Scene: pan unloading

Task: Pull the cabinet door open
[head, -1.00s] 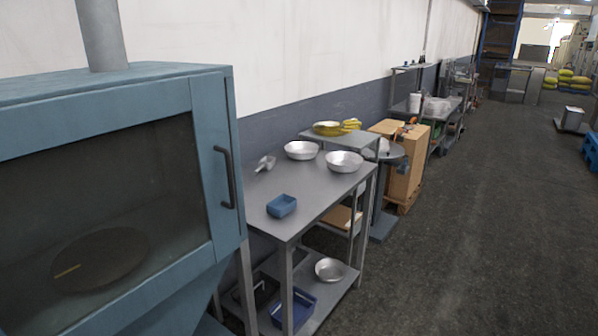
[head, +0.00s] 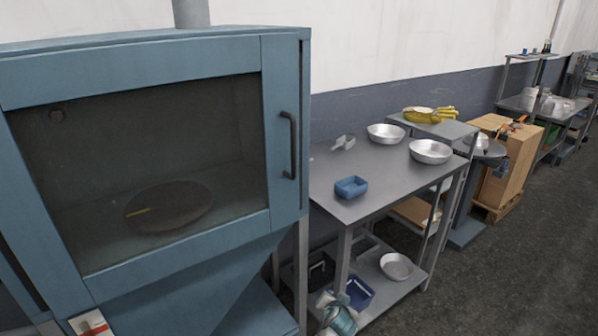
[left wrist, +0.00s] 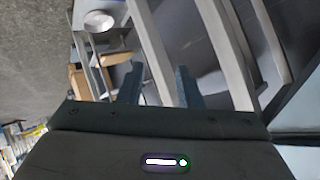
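The blue cabinet (head: 180,50) stands at the left in the head view, with its glass-fronted door (head: 235,235) shut. A dark vertical bar handle (head: 289,145) is on the door's right side. Behind the glass lies a dark round disc (head: 170,206) with a small yellow stripe. My left gripper shows only in the left wrist view (left wrist: 160,68); its two fingers stand apart with nothing between them. The handle is not clearly visible in that view. My right gripper is in neither view.
Right of the cabinet is a grey metal table (head: 380,190) holding a blue tray (head: 351,187), a scoop (head: 343,142) and metal pans (head: 430,151). A teal and white item (head: 340,320), unclear, shows at the bottom edge. Open floor (head: 500,275) lies at the right.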

